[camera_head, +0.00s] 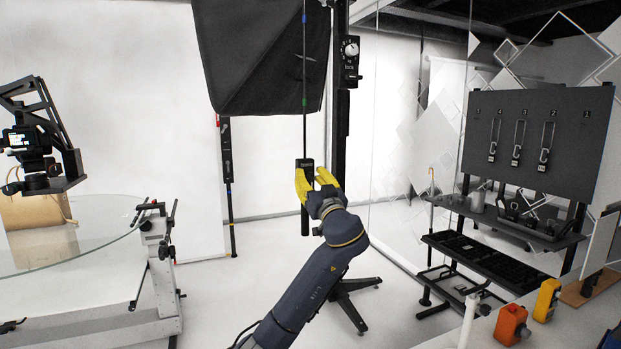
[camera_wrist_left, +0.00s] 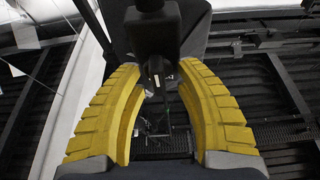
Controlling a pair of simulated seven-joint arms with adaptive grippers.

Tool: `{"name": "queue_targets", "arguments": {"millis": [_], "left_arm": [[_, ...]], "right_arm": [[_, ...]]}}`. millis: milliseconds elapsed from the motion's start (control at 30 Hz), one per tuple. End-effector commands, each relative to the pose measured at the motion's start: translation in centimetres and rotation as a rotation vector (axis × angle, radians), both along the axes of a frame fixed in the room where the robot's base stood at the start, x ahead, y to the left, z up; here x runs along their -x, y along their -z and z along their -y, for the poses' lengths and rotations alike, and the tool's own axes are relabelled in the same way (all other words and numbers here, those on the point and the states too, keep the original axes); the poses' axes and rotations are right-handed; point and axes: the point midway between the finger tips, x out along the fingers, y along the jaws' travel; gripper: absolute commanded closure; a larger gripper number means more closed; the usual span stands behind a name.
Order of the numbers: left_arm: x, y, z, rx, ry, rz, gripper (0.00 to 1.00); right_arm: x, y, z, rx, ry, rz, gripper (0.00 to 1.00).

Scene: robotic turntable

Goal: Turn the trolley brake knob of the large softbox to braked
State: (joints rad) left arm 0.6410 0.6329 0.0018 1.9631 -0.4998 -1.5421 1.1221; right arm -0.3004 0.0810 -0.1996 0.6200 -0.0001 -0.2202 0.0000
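The large softbox (camera_head: 265,50) hangs at the top centre of the head view. A black box with a round white knob (camera_head: 351,48) is on the dark upright beside it. The knob's markings are too small to read. A thin rod runs down past the softbox to a black handle (camera_head: 306,163). My left gripper (camera_head: 313,176), with yellow fingers, is at this handle, well below the white knob. In the left wrist view, the fingers (camera_wrist_left: 160,75) stand apart with a dark block (camera_wrist_left: 152,35) at their tips; firm contact does not show. My right gripper is out of view.
A glass-topped table (camera_head: 85,235) with a camera rig (camera_head: 40,140) stands at the left. A dark panel with hanging hooks (camera_head: 540,140) and a shelf rack are at the right. Stand legs (camera_head: 350,290) spread on the floor.

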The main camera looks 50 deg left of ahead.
Motion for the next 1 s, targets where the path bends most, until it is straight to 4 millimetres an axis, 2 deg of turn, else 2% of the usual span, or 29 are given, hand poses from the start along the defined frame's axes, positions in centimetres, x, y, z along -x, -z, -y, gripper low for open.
{"name": "queue_targets", "arguments": {"millis": [167,467,767,1000], "left_arm": [[0.0,0.01,0.02,0.0,0.0,0.0,0.66],[0.0,0.01,0.03,0.0,0.0,0.0,1.0],[0.01,-0.01,0.02,-0.003,0.001,-0.008,1.0],[-0.12,0.05,0.06,-0.031,0.003,-0.095,1.0]], "right_arm": [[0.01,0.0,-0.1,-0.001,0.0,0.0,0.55],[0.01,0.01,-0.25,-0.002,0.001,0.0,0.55],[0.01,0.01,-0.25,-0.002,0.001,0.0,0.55],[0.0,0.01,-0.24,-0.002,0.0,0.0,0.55]]}}
